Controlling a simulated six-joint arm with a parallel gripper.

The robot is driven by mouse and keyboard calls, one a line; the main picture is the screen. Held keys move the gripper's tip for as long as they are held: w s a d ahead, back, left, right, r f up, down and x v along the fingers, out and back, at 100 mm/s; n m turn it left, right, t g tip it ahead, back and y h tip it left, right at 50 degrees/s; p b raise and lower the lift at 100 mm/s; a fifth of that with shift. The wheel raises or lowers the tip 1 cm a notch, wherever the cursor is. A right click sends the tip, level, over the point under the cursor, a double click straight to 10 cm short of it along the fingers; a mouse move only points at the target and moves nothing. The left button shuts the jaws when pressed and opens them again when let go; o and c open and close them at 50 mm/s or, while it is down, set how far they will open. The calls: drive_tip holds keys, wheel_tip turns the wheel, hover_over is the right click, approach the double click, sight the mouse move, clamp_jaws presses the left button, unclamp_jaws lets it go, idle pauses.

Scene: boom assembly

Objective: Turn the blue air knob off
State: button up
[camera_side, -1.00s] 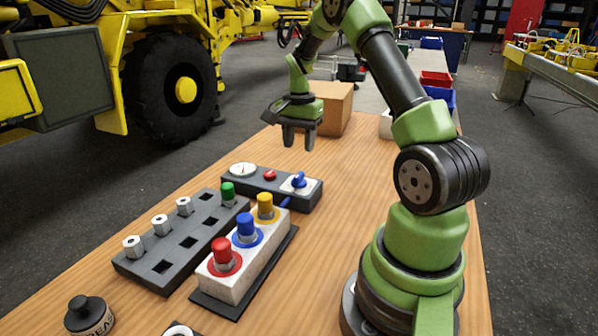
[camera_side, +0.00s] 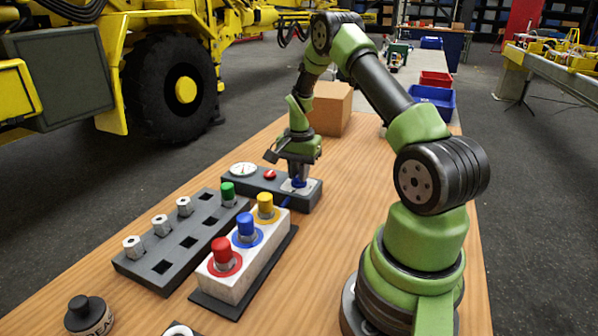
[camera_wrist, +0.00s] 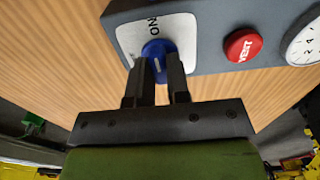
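The blue air knob (camera_wrist: 158,48) sits on a white plate with the letters "ON" at one end of the dark grey panel (camera_wrist: 205,22). In the side view the knob (camera_side: 299,182) shows only in part below my gripper (camera_side: 298,170). My gripper points down over it. In the wrist view my gripper's two fingers (camera_wrist: 159,66) stand apart with their tips at either side of the knob. I cannot tell whether they touch it.
A red VENT button (camera_wrist: 242,46) and a white gauge (camera_wrist: 305,40) sit on the same panel. In front are a white block (camera_side: 238,275) with red, blue and yellow fittings and a dark rack (camera_side: 150,266) with hex pieces. A cardboard box (camera_side: 330,108) stands behind.

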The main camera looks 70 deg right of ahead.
drive_tip(key=shift+n, duration=0.3)
clamp_jaws()
drive_tip(key=n, duration=0.8)
drive_tip(key=shift+n, duration=0.4)
drive_tip(key=n, duration=0.4)
drive_tip(key=shift+n, duration=2.2)
drive_tip(key=o, duration=0.7)
unclamp_jaws()
drive_tip(key=shift+o, duration=0.2)
drive_tip(key=shift+r, duration=0.1)
